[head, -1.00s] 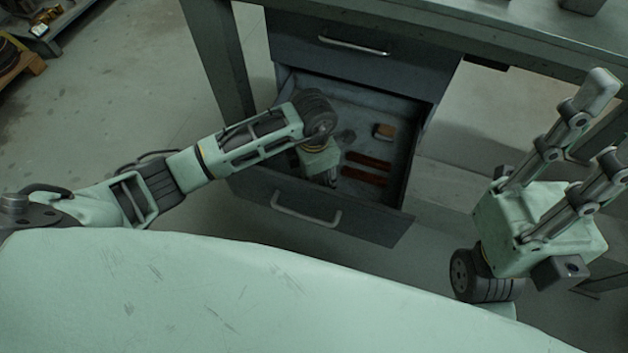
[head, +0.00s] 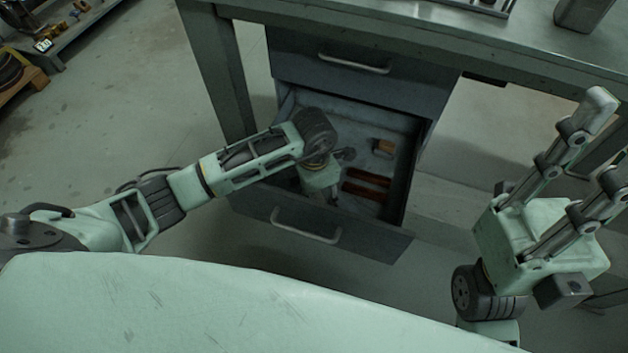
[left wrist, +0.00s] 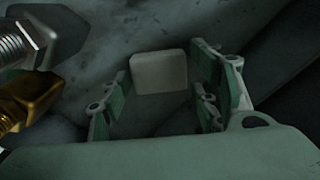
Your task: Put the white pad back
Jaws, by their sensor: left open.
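The white pad (left wrist: 159,72) is a pale block with rounded corners on a grey surface in the left wrist view. It shows between the green fingers of my left gripper (left wrist: 163,88), which are apart, with gaps on both sides of the pad. In the head view my left gripper (head: 325,190) points down into the open lower drawer (head: 310,240). The pad is not visible there, and the fingertips are mostly hidden. My right gripper (head: 606,140) is raised at the right, with its fingers spread and nothing between them.
A silver threaded piece (left wrist: 30,40) and a brass piece (left wrist: 25,100) lie left in the wrist view. The closed upper drawer (head: 360,75) and bench top (head: 460,25) are above.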

